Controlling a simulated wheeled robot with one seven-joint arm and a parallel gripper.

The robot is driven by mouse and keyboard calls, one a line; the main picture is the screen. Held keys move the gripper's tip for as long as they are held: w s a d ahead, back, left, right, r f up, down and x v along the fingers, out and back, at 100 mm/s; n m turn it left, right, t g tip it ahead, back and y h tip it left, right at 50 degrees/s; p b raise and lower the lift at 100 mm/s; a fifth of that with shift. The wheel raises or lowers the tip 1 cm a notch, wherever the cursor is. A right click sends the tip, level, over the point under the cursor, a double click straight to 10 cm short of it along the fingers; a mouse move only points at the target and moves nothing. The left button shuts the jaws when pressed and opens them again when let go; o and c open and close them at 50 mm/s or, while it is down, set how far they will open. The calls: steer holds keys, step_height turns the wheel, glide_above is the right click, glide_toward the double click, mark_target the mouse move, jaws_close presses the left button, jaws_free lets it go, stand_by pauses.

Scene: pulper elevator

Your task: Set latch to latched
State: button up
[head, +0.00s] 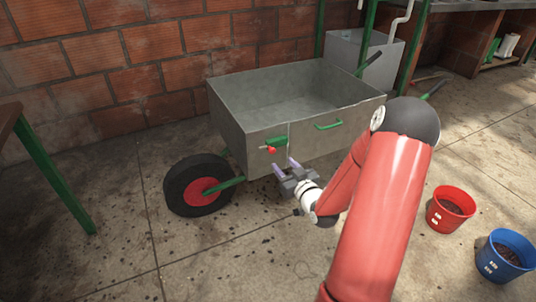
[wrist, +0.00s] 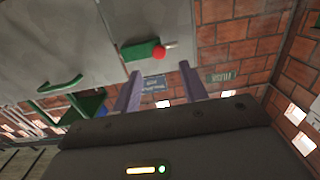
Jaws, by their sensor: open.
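The latch is on the front face of a grey metal cart (head: 225,115). It has a green body (head: 276,141) and a red knob (head: 271,149) at its lower left end. In the wrist view the green body (wrist: 138,51) and red knob (wrist: 159,53) show just beyond the fingertips, with a short pale bolt end beside the knob. My gripper (head: 285,165) is open and empty, just below and to the right of the knob, apparently not touching it. In the wrist view the knob lies between the lines of the two fingers (wrist: 160,70).
A green handle (head: 328,125) is on the cart front, right of the latch. A black wheel with a red hub (head: 199,186) is at lower left. A red bucket (head: 447,214) and a blue bucket (head: 494,263) stand on the floor at right. The floor at front left is clear.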

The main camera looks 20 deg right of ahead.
mark_target(273, 151)
steer(key=w+p, duration=0.1)
steer(key=w, duration=0.6)
steer(key=shift+w, duration=0.4)
steer(key=shift+c, duration=0.4)
jaws_close()
